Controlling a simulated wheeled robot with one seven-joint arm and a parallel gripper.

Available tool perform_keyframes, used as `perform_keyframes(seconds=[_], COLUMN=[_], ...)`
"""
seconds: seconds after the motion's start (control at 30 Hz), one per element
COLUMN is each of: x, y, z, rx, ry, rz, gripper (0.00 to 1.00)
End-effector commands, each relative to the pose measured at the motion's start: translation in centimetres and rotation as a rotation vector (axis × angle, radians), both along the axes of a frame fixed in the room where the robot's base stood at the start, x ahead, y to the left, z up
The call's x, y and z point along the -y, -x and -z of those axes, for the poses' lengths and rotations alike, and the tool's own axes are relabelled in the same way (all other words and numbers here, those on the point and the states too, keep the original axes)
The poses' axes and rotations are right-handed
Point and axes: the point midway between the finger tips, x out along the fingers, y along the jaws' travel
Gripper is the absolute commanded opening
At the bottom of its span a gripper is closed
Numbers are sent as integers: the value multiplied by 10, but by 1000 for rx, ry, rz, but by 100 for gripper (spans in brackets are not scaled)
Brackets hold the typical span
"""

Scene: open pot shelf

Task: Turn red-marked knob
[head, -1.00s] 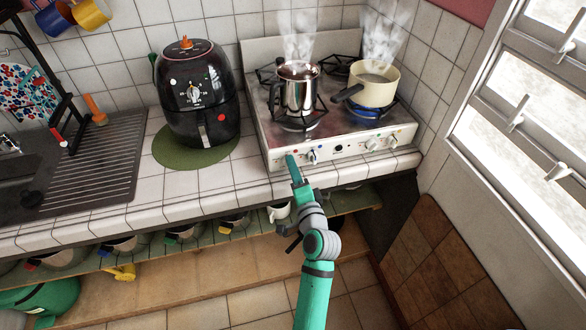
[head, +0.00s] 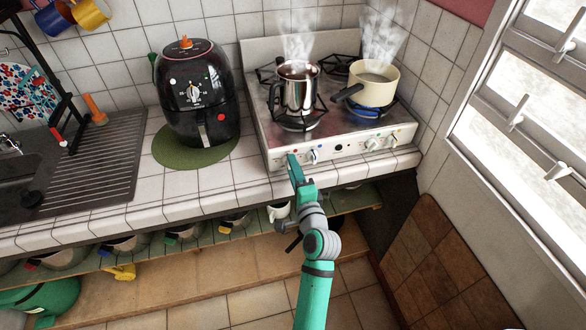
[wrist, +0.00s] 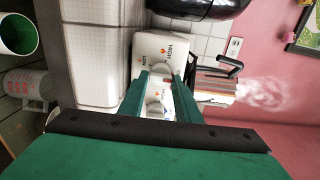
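A pale knob (wrist: 157,92) shows in this gap, on the white panel with red marks and the words HIGH and LOW. I cannot tell whether the fingers touch a knob. Another knob (head: 313,156) is just right of my gripper in the head view.
A steaming metal pot (head: 297,88) and a steaming cream saucepan (head: 373,84) stand on the stove. A black air fryer (head: 196,95) stands left on a green mat (head: 166,153). A shelf with several pots runs below the counter. A window is at right.

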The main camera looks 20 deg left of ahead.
Motion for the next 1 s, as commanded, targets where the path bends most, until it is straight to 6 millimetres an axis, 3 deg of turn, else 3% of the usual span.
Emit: perform_keyframes(seconds=[0.47, 1.0], x=[4, 54], y=[6, 79], z=[1, 1], rx=[0, -1], ry=[1, 1], rz=[1, 1], gripper=[46, 46])
